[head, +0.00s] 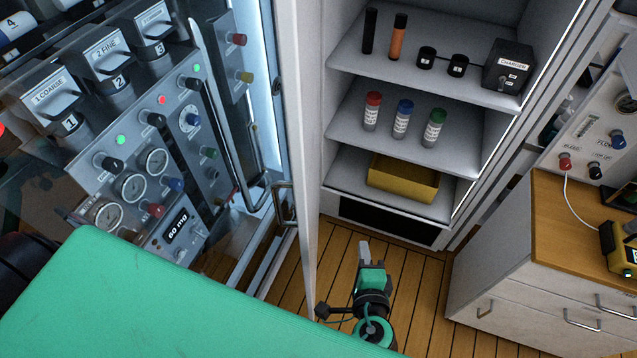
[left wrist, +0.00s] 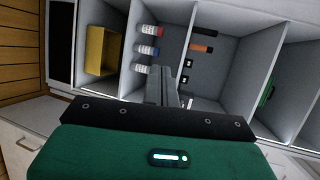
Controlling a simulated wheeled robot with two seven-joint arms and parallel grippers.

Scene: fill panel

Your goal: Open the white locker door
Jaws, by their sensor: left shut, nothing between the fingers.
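The white locker door (head: 299,120) stands open in the head view, swung out toward me and seen nearly edge-on. A dark bar handle (head: 284,204) shows at its left face. The locker (head: 463,130) is open to the right of the door, and its inside also fills much of the left wrist view (left wrist: 225,75). My left gripper (head: 364,252) is shut and empty, in front of the locker opening and right of the door's edge, apart from the handle. Its fingers (left wrist: 168,80) point toward the shelves in the left wrist view. My right gripper is not in view.
The locker shelves hold a yellow bin (head: 403,180), several small bottles and a black charger box (head: 507,66). A control panel (head: 150,150) behind glass is at the left. A wood-topped drawer cabinet (head: 545,260) is at the right. Wooden floor (head: 420,285) is clear between.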

